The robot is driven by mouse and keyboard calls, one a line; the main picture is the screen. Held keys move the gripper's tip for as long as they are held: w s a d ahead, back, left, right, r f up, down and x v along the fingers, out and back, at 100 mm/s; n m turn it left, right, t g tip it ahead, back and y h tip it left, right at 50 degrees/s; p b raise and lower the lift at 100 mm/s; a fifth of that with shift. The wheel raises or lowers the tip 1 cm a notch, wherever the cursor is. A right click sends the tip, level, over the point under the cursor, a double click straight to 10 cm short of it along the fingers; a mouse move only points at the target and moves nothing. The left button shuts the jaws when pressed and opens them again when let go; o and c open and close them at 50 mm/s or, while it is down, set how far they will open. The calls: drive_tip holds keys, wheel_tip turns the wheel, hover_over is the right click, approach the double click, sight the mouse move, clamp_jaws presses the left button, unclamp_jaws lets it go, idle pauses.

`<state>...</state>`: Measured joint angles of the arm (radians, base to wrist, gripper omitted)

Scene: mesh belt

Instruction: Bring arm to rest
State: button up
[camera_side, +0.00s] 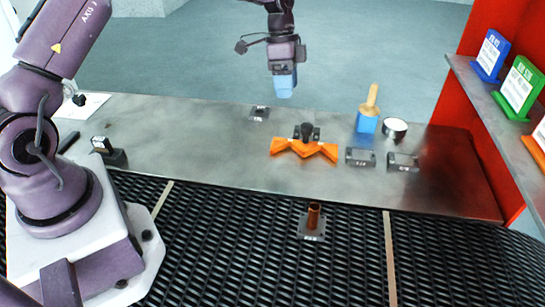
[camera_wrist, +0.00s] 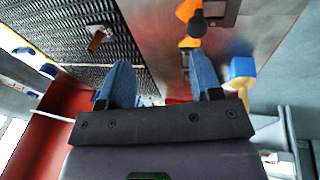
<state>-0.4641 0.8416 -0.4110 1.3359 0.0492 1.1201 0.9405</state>
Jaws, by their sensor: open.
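My gripper (camera_side: 285,92) hangs in the air above the back edge of the metal table, with blue fingers pointing down. In the wrist view its two blue fingers (camera_wrist: 163,78) stand apart with nothing held between them. It is clear of all objects. My purple arm rises at the left and its upper part runs out of the side view.
An orange zigzag holder (camera_side: 304,149) with a dark knob, a blue block with a wooden handle (camera_side: 367,123), a white-topped round tin (camera_side: 394,128) and small grey blocks stand on the table (camera_side: 200,135). A copper-coloured post (camera_side: 313,216) stands on the black mesh belt (camera_side: 240,245).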

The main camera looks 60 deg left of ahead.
drive_tip(key=s+d+r+n+t+y, duration=0.1)
drive_tip(key=s+d+r+n+t, duration=0.1)
drive_tip(key=s+r, duration=0.3)
drive_tip(key=s+d+r+n+t+y, duration=0.1)
drive_tip(key=s+r+n, duration=0.3)
drive_tip(key=s, duration=1)
drive_tip(key=s+d+r+n+t+y, duration=0.1)
drive_tip(key=s+d+r+n+t, duration=0.2)
drive_tip(key=s+r, duration=0.5)
drive_tip(key=shift+s+r, duration=0.25)
drive_tip(key=shift+s, duration=0.45)
idle(0.8)
